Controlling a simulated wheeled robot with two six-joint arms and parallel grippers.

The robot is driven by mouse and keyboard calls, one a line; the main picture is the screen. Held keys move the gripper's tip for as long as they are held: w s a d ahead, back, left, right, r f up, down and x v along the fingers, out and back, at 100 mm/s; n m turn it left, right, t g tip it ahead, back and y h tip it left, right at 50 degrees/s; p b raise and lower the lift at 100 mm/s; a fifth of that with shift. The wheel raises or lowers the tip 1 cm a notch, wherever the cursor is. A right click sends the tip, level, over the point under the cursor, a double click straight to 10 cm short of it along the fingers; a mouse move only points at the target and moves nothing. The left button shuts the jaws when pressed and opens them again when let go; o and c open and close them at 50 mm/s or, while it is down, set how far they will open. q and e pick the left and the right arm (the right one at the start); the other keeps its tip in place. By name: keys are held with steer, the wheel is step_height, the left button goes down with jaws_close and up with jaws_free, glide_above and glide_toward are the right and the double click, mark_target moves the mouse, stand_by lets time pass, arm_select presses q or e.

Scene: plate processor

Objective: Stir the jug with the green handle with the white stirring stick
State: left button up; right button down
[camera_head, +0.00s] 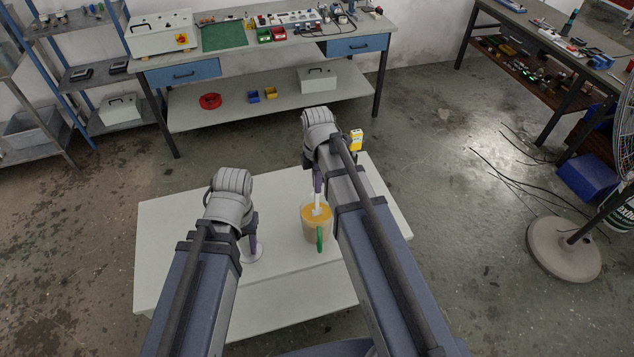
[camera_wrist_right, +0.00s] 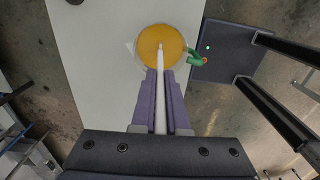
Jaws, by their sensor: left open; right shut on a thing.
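The jug (camera_head: 310,228) stands upright on the white table, with orange contents and a green handle (camera_head: 320,238) facing the near side. In the right wrist view the orange contents (camera_wrist_right: 152,40) and green handle (camera_wrist_right: 196,58) show from above. My right gripper (camera_head: 318,186) is above the jug, shut on the white stirring stick (camera_head: 317,200). The stick (camera_wrist_right: 161,88) points down into the jug's opening, its lower end at the orange contents; its depth is unclear. My left gripper (camera_head: 250,232) is open, left of the jug, above a round whitish object (camera_head: 251,251) on the table.
The white table (camera_head: 165,250) is clear at its left side. A small yellow item (camera_head: 356,140) is at its far right, partly behind my right arm. A workbench (camera_head: 270,105) stands behind, and a fan base (camera_head: 563,250) on the floor at right.

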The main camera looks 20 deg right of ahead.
steer(key=shift+r+p, duration=4.15)
steer(key=shift+r, duration=0.3)
